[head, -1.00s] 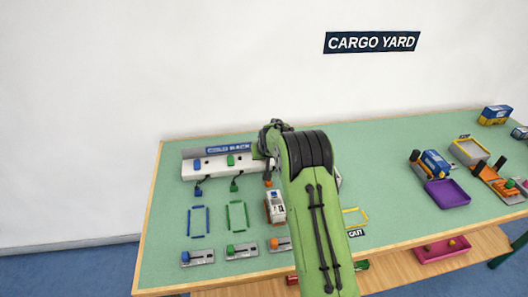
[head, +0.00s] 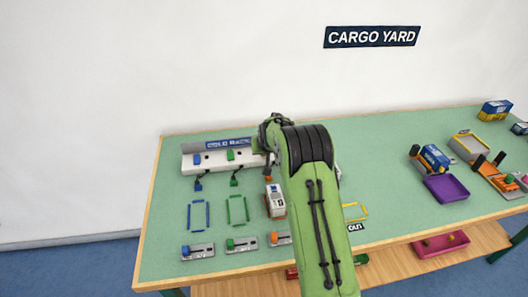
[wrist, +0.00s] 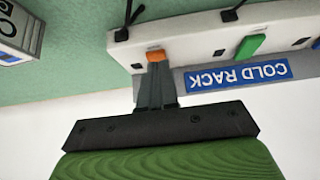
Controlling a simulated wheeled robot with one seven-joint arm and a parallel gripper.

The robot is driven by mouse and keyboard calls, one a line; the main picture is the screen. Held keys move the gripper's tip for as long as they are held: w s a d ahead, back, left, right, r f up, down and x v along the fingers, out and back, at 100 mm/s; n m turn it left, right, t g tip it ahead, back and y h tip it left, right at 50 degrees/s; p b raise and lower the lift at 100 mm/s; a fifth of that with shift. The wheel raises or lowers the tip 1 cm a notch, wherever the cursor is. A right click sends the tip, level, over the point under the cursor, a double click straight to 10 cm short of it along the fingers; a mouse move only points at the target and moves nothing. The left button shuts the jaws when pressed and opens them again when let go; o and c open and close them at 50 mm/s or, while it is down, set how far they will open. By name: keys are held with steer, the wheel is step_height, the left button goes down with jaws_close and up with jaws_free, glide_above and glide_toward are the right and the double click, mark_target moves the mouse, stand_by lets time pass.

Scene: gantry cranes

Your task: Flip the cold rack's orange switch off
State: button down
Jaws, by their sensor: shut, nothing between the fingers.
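The cold rack is a long white bar (head: 215,162) at the back left of the table, under the blue COLD RACK label (head: 228,144). It also shows upside down in the wrist view (wrist: 200,42). Its orange switch (wrist: 155,56) is in the wrist view; in the head view my arm hides it. The green switch (wrist: 250,45) is beside it, and a blue one (head: 197,159) is at the rack's left. My gripper (wrist: 155,72) is shut and empty, its fingertips right at the orange switch; whether they touch it I cannot tell.
A white container (head: 275,203) stands in front of the rack. Beside it are blue (head: 199,215) and green (head: 237,210) outlines. Slider levers, such as the green one (head: 242,244), line the front edge.

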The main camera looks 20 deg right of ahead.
steer(key=shift+r, duration=0.2)
steer(key=p+v, duration=0.3)
steer(key=v, duration=1)
steer(key=shift+s+f, duration=0.3)
steer(key=shift+s, duration=0.1)
steer(key=shift+a, duration=0.1)
